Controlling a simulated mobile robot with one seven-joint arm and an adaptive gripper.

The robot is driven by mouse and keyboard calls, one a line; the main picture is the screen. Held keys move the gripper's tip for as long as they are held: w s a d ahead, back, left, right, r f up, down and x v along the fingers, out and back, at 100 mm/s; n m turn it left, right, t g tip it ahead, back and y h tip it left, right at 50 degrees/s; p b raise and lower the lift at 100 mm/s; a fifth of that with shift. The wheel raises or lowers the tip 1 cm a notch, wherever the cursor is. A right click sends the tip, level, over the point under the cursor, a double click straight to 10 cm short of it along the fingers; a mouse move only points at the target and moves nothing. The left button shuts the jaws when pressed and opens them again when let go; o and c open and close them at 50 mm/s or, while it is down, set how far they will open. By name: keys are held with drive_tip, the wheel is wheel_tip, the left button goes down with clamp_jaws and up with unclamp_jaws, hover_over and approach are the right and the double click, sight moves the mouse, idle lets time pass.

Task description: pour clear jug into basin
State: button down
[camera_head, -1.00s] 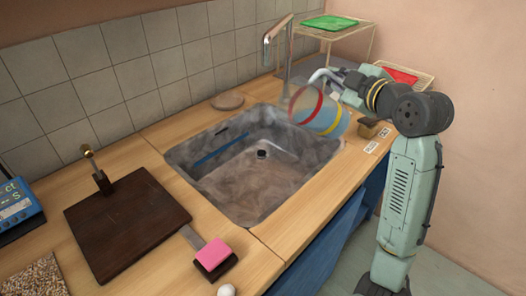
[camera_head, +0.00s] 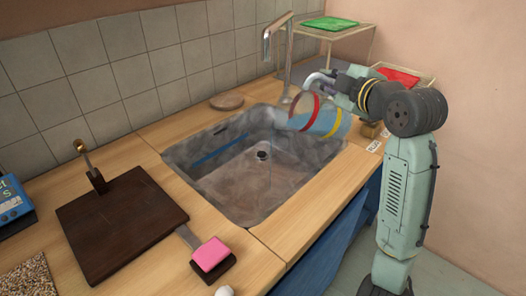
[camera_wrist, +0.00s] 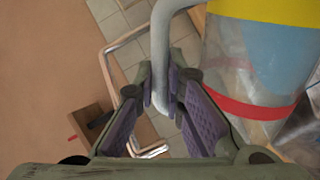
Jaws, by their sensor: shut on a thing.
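The clear jug (camera_head: 322,118) has a red band and a yellow band, with blue showing between them. It is tipped nearly on its side above the far right part of the basin, its mouth pointing left and slightly down. A faint thin line below the mouth may be a stream. The grey, stone-like basin (camera_head: 235,178) is sunk in the wooden counter, with a dark drain in its floor. My gripper (camera_wrist: 163,88) is shut on the jug's grey handle (camera_wrist: 160,45). In the wrist view the jug (camera_wrist: 225,70) is right of the fingers.
The tap (camera_head: 287,60) stands behind the basin, close to the jug. A rack with a green tray (camera_head: 330,23) and a red item (camera_head: 398,75) are at the back right. A dark board (camera_head: 120,220) and a pink sponge (camera_head: 210,254) lie left and in front.

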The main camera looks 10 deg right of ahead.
sight(305, 86)
drive_tip(key=shift+s+a+r+n+b, duration=0.1)
drive_tip(key=shift+a+r+n+b, duration=0.05)
drive_tip(key=shift+a+n+b, duration=0.65)
idle(0.9)
drive_tip(key=shift+s+a+n+h+b, duration=0.1)
drive_tip(key=shift+a+n+h+b, duration=0.2)
drive_tip(key=shift+a, duration=0.6)
drive_tip(key=shift+s+a+n+h+b, duration=0.1)
drive_tip(key=shift+a+n+b, duration=0.25)
drive_tip(key=shift+a, duration=0.5)
idle(0.4)
